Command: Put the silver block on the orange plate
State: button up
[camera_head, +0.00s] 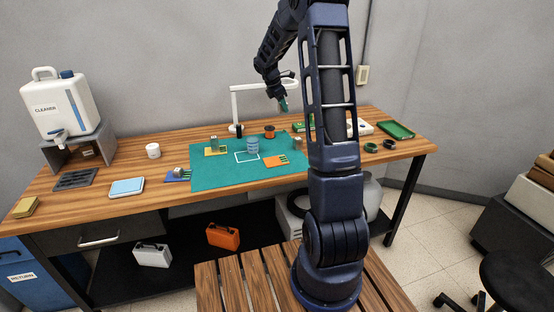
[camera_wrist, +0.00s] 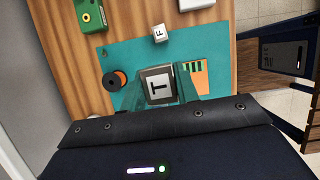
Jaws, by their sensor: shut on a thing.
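My gripper (camera_head: 283,104) is raised above the back part of the teal mat, with its fingers pointing down. In the wrist view its greenish fingers are shut on a silver-grey block (camera_wrist: 158,86) with a white top face marked T. In the head view the held block is too small to make out. The orange plate (camera_head: 275,161) lies on the mat's front right part, with green stripes at one end. It shows in the wrist view (camera_wrist: 199,78) just right of the held block, apart from it, and looks bare.
A small pale block (camera_wrist: 160,34) marked F stands near the mat's edge. Yellow (camera_head: 222,152) and blue (camera_head: 171,178) plates hold blocks. A white-armed stand (camera_head: 234,105) rises behind.

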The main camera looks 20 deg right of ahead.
send_over(279, 160)
jog(key=a, duration=0.1)
jog(key=f, duration=2)
jog(key=shift+a+f, duration=0.1)
jog(key=shift+a, duration=0.15)
jog(key=shift+f, duration=0.15)
jog(key=o, duration=1.1)
jog(key=shift+c, duration=0.2)
